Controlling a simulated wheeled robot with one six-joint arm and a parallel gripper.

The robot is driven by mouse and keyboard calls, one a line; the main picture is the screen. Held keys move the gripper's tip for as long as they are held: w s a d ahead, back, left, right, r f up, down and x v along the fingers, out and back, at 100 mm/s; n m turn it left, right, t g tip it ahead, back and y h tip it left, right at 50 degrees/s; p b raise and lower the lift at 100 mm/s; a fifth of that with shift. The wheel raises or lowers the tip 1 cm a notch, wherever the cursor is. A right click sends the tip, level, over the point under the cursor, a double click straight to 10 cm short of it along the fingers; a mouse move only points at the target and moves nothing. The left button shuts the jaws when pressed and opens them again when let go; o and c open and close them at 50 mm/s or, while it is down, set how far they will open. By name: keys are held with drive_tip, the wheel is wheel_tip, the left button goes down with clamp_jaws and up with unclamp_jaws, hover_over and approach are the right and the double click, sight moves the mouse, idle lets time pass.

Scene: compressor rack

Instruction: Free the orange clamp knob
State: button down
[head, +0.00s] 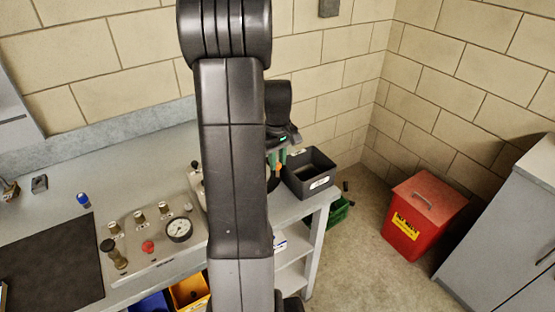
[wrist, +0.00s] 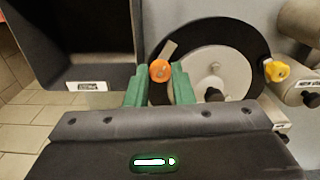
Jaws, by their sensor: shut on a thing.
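The orange clamp knob (wrist: 160,70) is in the wrist view, at the left part of a black ring around a pale round plate (wrist: 215,72). My gripper (wrist: 160,84) has its two green fingers on either side of the knob and is shut on it. In the head view the orange knob (head: 278,167) is a small spot between the green fingertips of my gripper (head: 277,158). My arm hides most of the plate there. A yellow knob (wrist: 276,71) sits at the right edge of the ring.
A dark open bin (head: 310,172) stands at the bench's right end, close beside my gripper; it also shows in the wrist view (wrist: 88,45). A gauge panel (head: 150,240) lies left of my arm. A red container (head: 422,215) stands on the floor at right.

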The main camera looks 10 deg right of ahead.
sight(278, 164)
drive_tip(key=c, duration=1.3)
unclamp_jaws()
drive_tip(key=shift+o, duration=0.2)
wheel_tip(278, 164, up, 14)
drive_tip(key=shift+b, duration=0.3)
wheel_tip(278, 164, down, 14)
drive_tip(key=shift+f+p, duration=0.1)
drive_tip(key=shift+p, duration=0.2)
